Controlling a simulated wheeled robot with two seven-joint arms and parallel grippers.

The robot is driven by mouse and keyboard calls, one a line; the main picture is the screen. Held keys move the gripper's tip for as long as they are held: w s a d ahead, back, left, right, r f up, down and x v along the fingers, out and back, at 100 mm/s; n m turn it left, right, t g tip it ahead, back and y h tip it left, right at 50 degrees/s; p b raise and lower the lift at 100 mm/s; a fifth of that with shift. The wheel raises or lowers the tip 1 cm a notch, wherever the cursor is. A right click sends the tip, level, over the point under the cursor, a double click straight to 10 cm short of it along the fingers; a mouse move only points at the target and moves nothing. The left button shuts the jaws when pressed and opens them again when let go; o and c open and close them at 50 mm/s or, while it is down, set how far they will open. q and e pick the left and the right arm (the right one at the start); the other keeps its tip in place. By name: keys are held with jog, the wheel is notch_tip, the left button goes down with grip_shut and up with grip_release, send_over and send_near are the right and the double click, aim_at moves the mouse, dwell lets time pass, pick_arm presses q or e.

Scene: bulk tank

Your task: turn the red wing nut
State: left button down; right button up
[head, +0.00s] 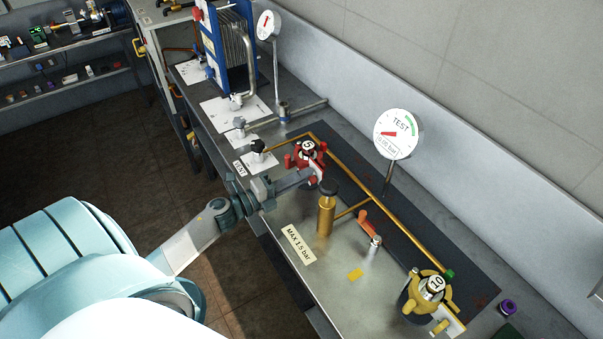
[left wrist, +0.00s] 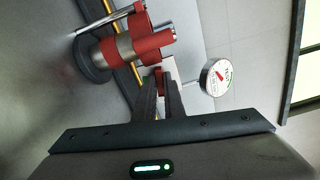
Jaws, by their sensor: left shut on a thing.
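The red wing nut (head: 304,157) is part of a red fitting on the bench, under a black-and-white cap marked 5. My left gripper (head: 314,174) reaches it from the lower left, its fingers at the fitting's near right side. In the left wrist view the fingers (left wrist: 160,88) are close together, with a small red piece between their tips. The red fitting (left wrist: 150,42) with its steel band fills the upper left there. The left gripper is shut on the red wing nut; the exact contact is partly hidden by the fingers. My right gripper is in neither view.
A yellow fitting marked 10 (head: 427,292) is at lower right. Brass piping (head: 385,205) runs along the bench.

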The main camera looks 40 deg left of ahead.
pick_arm(q)
jog(key=shift+n+p, duration=0.3)
jog(key=shift+n, duration=0.5)
jog(key=c, duration=2.1)
grip_release()
jog(key=shift+s+f, duration=0.1)
jog(key=shift+b+v, duration=3.25)
jog(key=shift+v, duration=5.3)
jog(key=shift+a, duration=0.1)
